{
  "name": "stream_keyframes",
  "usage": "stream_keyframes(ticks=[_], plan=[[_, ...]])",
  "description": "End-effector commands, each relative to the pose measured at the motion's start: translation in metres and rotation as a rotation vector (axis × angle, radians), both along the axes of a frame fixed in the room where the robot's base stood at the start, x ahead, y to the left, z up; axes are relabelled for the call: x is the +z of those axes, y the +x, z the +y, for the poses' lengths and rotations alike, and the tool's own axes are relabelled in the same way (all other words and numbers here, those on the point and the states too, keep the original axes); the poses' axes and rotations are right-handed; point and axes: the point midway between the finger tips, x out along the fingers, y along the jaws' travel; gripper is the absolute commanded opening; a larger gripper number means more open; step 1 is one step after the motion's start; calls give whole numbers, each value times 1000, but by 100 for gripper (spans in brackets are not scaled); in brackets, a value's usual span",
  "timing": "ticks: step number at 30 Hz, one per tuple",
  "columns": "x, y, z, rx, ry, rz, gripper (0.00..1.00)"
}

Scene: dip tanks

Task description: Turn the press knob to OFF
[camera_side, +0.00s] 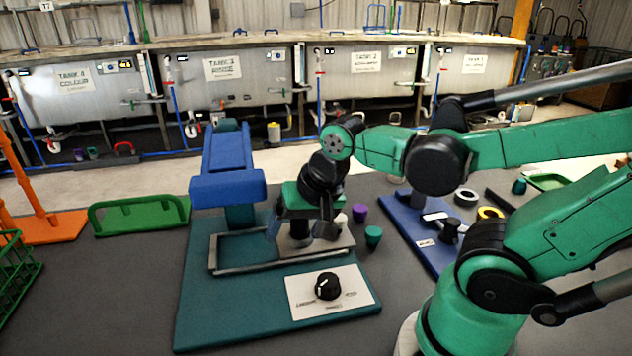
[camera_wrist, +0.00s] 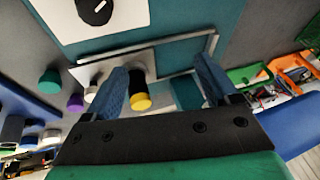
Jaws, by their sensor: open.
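The press knob (camera_side: 328,286) is black and round with a white pointer mark. It sits on a white label plate (camera_side: 361,288) at the front of the teal press base (camera_side: 205,319). The mark lies toward the knob's left side; the plate's small lettering is too blurred to read. The knob also shows at the top left of the wrist view (camera_wrist: 94,11). My gripper (camera_side: 299,234) is open, pointing down over the framed part of the base behind the knob. In the wrist view its two blue-grey fingers (camera_wrist: 160,68) stand apart, clear of the knob.
A yellow-and-black cylinder (camera_wrist: 139,93) shows between the fingers in the wrist view. The blue press arm (camera_side: 228,185) stands left of my gripper. Purple (camera_side: 360,212) and green (camera_side: 373,236) cups stand to the right, near a blue tray (camera_side: 418,240).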

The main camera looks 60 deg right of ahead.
Motion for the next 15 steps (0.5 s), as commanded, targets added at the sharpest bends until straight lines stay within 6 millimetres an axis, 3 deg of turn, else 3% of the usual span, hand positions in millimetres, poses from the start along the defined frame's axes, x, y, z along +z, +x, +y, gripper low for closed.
stream_keyframes(ticks=[3, 9, 15], plan=[[-14, -11, -8, -419, 149, 122, 80], [-31, -31, -16, -1050, 280, 272, 80], [-37, -41, -19, -1357, 307, 326, 80]])
